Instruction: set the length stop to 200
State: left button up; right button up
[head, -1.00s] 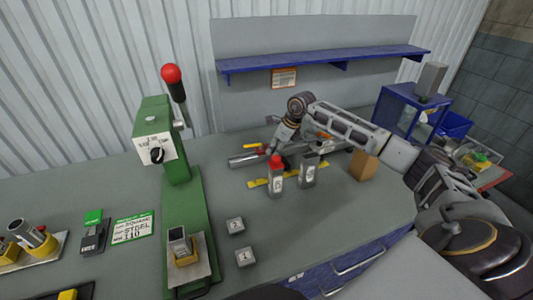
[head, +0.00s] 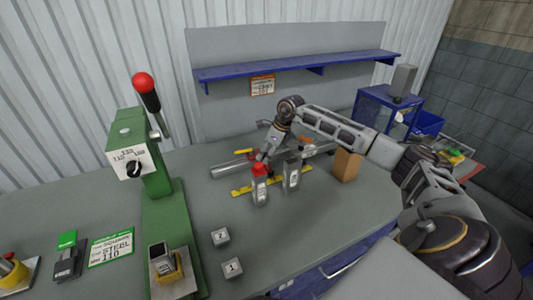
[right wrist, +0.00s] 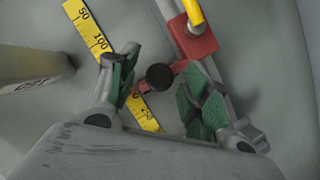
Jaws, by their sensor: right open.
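The length stop is a red block (right wrist: 198,38) with a yellow lever (right wrist: 195,12), on a grey rail (head: 230,169) on the bench. A black knob (right wrist: 159,77) and a red pointer (right wrist: 145,89) extend from the block. The yellow scale (right wrist: 87,28) shows 50 and 100; its farther marks are partly covered. My right gripper (right wrist: 160,88) is open, its green-padded fingers on either side of the knob, with gaps visible. My left gripper is out of view.
A green press (head: 160,185) with a red-knobbed lever stands left. Two numbered cubes, one of them (head: 232,268), lie nearer.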

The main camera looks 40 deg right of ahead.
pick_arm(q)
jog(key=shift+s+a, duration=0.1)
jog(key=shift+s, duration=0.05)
pick_arm(e)
jog(key=v, duration=1.2)
jog(key=shift+w+r, duration=0.1)
dwell(0.5)
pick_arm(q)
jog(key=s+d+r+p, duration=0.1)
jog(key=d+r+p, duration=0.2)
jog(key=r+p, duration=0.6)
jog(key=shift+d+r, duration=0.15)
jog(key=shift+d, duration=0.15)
pick_arm(e)
notch_tip(320, 180, up, 9)
